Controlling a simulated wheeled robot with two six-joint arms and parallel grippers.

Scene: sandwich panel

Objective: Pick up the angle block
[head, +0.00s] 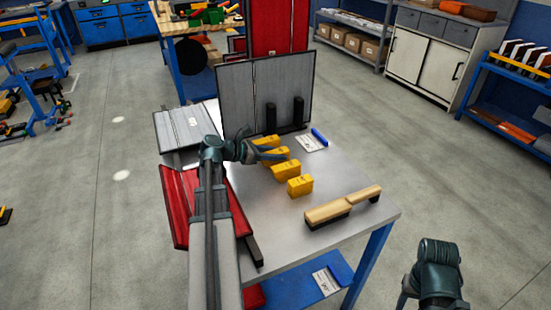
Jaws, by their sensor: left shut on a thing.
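Several yellow blocks stand in a row on the metal-topped table (355,215); I take them for the angle blocks. The nearest yellow block (300,186) and the one behind it (286,170) stand clear of my gripper. My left gripper (268,152) reaches in from the left, its fingers shut on a yellow block (281,152) farther back in the row. The fingers partly hide that block, and I cannot tell whether it is off the table. Another yellow block (267,141) shows just behind. My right gripper (408,298) is at the bottom right, away from the table, its fingertips mostly hidden.
A wooden-handled brush (342,206) lies at the table's front right. Behind the blocks are a black two-post stand (285,118) and an upright grey panel (238,95). Red panels (178,205) lean at the left.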

